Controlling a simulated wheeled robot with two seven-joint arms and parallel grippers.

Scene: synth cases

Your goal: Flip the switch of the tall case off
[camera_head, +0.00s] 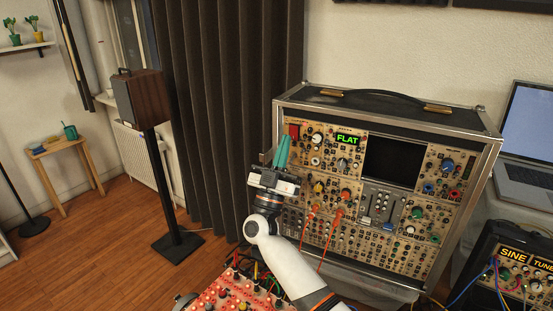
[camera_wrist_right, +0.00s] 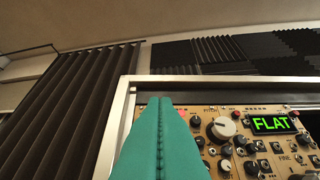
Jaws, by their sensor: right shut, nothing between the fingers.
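The tall case (camera_head: 478,185) stands at the right in the head view, its front covered with knobs, cables and a lit green FLAT display (camera_head: 347,138). A red rocker-like part, likely the switch (camera_head: 293,131), sits at the panel's upper left corner. My right gripper (camera_head: 283,140) has its teal fingers shut and empty, pointing up just left of that red part. In the right wrist view the shut fingers (camera_wrist_right: 160,102) overlap the case's upper left corner and hide most of the red part. I cannot tell whether they touch it. My left gripper is not in view.
A red panel (camera_head: 225,295) with knobs and cables lies below my right arm. A smaller case (camera_head: 520,265) marked SINE and a laptop (camera_head: 528,140) are at the right. A speaker on a stand (camera_head: 142,95) and dark curtains (camera_head: 215,100) are behind at the left.

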